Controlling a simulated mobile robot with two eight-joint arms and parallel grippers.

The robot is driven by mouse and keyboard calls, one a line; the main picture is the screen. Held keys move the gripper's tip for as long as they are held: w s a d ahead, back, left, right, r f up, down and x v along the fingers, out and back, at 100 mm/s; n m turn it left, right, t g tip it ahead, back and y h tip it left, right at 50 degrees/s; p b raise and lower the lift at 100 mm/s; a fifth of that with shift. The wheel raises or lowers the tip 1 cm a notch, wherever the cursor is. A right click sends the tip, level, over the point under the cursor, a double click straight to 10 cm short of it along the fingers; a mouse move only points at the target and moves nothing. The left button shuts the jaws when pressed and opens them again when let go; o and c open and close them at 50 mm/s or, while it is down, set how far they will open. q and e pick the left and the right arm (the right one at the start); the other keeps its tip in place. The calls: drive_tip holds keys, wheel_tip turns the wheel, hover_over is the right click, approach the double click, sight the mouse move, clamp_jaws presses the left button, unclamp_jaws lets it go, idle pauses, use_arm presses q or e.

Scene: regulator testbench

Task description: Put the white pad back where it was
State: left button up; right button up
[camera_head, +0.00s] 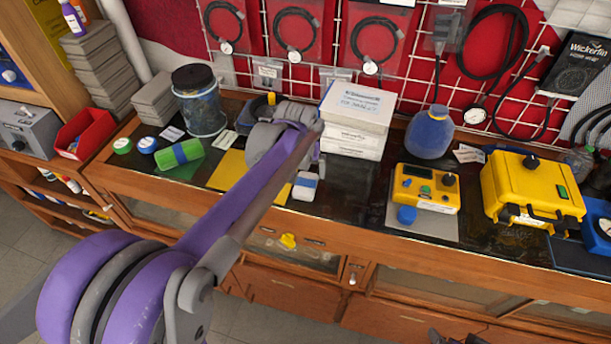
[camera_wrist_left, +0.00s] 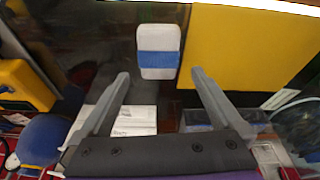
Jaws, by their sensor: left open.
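The white pad (camera_head: 305,187) has a blue band around its middle and lies on the dark bench top, just right of the yellow mat (camera_head: 230,168). In the left wrist view the pad (camera_wrist_left: 159,50) lies beyond my left gripper (camera_wrist_left: 160,76), lined up with the gap between its fingers. The fingers are open with nothing between them. In the head view my left arm hides most of this gripper (camera_head: 292,148), which is above the bench behind the pad. A dark part at the bottom edge may be my right gripper (camera_head: 458,338); its fingers cannot be made out.
Stacked white boxes (camera_head: 355,120) stand close behind and right of the pad. A green roll (camera_head: 180,152) and a dark-lidded jar (camera_head: 201,108) are to the left. A blue flask (camera_head: 430,133), a yellow meter (camera_head: 425,188) and a yellow case (camera_head: 530,190) are to the right.

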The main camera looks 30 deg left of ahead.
sight(303, 189)
use_arm(q)
drive_tip(key=v, duration=0.7)
drive_tip(key=s+d+f+m, duration=0.1)
drive_tip(key=s+d+f, duration=0.2)
drive_tip(key=s, duration=0.3)
drive_tip(key=s+d+f+m+t, duration=0.1)
drive_tip(key=s+d+f, duration=0.2)
drive_tip(key=s, duration=0.3)
drive_tip(key=s+d+f+m+t, duration=0.1)
drive_tip(key=s+d+f+m, duration=0.1)
drive_tip(key=s, duration=0.5)
wheel_tip(303, 189, down, 2)
drive_tip(key=shift+d+f+h, duration=0.15)
drive_tip(key=shift+d+h, duration=0.25)
drive_tip(key=shift+d, duration=0.5)
drive_tip(key=shift+s, duration=0.1)
drive_tip(key=shift+r+p, duration=0.35)
drive_tip(key=shift+p, duration=0.15)
